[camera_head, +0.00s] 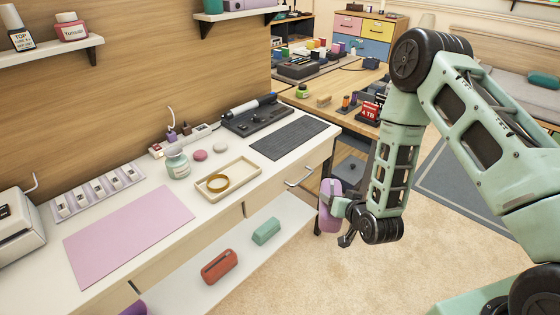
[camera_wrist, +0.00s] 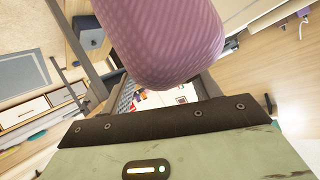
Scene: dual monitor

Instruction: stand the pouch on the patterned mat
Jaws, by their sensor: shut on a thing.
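The pink-purple pouch (camera_head: 328,199) is held in my gripper (camera_head: 342,212), which is shut on it in the air right of the white desk's front edge. It looks roughly upright in the head view. In the wrist view the pouch (camera_wrist: 165,38) fills the top middle, with a fine woven texture. A dark grey mat (camera_head: 290,138) with a fine patterned surface lies at the desk's far right end, behind and left of the pouch. A plain-looking pink mat (camera_head: 128,233) lies at the desk's near left. The fingers are partly hidden by the pouch and wrist.
A cream tray (camera_head: 243,184) with a gold ring, a jar (camera_head: 178,163) and a black device (camera_head: 258,117) stand on the desk. Red (camera_head: 219,266) and teal (camera_head: 266,231) pouches lie on the lower shelf. The dark mat is clear; another cluttered desk stands behind.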

